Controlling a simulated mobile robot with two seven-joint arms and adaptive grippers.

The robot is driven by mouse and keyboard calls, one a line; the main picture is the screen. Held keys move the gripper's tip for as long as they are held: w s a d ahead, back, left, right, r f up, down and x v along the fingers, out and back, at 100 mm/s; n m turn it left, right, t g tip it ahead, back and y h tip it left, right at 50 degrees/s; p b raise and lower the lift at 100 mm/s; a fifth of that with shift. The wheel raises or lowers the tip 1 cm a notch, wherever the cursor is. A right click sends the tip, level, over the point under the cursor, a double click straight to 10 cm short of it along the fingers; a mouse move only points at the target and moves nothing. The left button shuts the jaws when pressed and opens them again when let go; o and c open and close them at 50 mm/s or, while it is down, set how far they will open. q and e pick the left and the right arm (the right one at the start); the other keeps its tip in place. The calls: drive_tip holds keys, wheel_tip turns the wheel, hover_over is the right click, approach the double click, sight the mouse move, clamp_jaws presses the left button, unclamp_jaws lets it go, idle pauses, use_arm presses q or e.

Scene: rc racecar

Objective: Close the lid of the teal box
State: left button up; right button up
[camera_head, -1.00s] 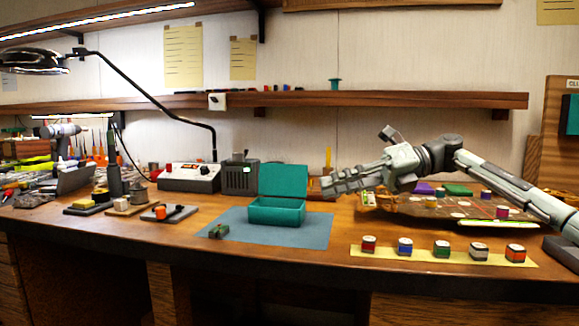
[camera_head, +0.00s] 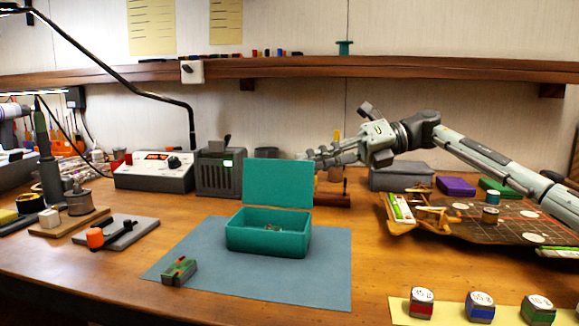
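The teal box (camera_head: 267,238) stands on a blue-grey mat (camera_head: 320,275) in the middle of the workbench. Its lid (camera_head: 278,184) is open and stands nearly upright at the back edge. A small item lies inside the box. My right gripper (camera_head: 308,160) comes in from the right and hovers behind and right of the lid, its fingertips near the lid's upper right corner. Whether it touches the lid is not clear. No object shows between its fingers, and their spacing is hard to make out. My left gripper is not in view.
A small green and red block (camera_head: 179,271) lies on the mat's left. A power supply (camera_head: 154,172) and a dark grey device (camera_head: 220,172) stand behind the box. A dark board (camera_head: 490,220) with parts lies right.

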sight(290, 168)
drive_tip(key=shift+x, duration=2.3)
drive_tip(key=shift+w, duration=0.1)
drive_tip(key=shift+c, duration=0.5)
clamp_jaws()
